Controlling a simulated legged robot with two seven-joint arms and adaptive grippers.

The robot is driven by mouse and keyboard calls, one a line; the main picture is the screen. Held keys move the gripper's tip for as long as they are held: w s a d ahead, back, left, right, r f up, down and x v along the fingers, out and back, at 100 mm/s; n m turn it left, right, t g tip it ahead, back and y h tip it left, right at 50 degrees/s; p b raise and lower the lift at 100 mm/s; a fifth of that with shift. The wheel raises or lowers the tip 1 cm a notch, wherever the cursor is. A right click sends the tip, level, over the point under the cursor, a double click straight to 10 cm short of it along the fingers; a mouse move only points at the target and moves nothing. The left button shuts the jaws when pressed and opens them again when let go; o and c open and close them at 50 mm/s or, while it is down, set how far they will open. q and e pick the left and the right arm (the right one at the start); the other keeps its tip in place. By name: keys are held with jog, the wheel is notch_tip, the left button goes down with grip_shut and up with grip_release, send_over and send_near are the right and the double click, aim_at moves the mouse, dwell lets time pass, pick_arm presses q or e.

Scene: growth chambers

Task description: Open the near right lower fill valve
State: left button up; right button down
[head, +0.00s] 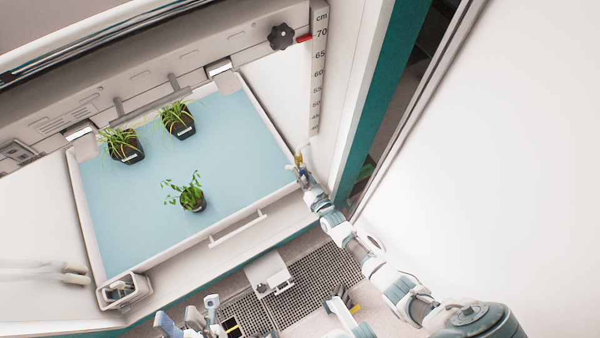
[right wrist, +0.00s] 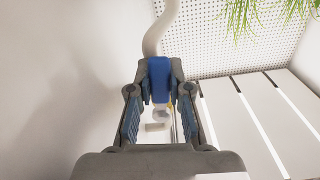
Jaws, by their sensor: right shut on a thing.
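The fill valve (head: 299,158) is a small brass fitting at the right inner wall of the chamber, by the tray's right corner. Its blue handle (right wrist: 159,78) stands upright in the right wrist view, with a pale hose above it. My right gripper (head: 302,173) reaches it from below right, and its fingertips close on both sides of the blue handle. The fingers hide part of the valve, so its exact turn cannot be told. My left gripper (head: 190,312) is low in the head view, away from the valve, with its fingers apart and nothing between them.
A blue-lined tray (head: 130,225) holds three potted plants (head: 187,195). A height scale (head: 318,75) and a black knob (head: 281,37) are above the valve. A white door panel (head: 490,150) stands to the right. A white box (head: 268,272) sits on the floor grating (head: 325,280).

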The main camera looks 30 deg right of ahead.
jog(key=shift+s+a+f, duration=0.15)
jog(key=shift+s+f, duration=0.1)
jog(key=shift+f, duration=0.4)
jog(key=c, duration=1.1)
grip_release()
jog(key=shift+o, duration=0.2)
jog(key=shift+w+r, duration=0.2)
jog(key=shift+r, duration=0.1)
jog(key=s, duration=1.2)
jog(key=shift+d, duration=0.3)
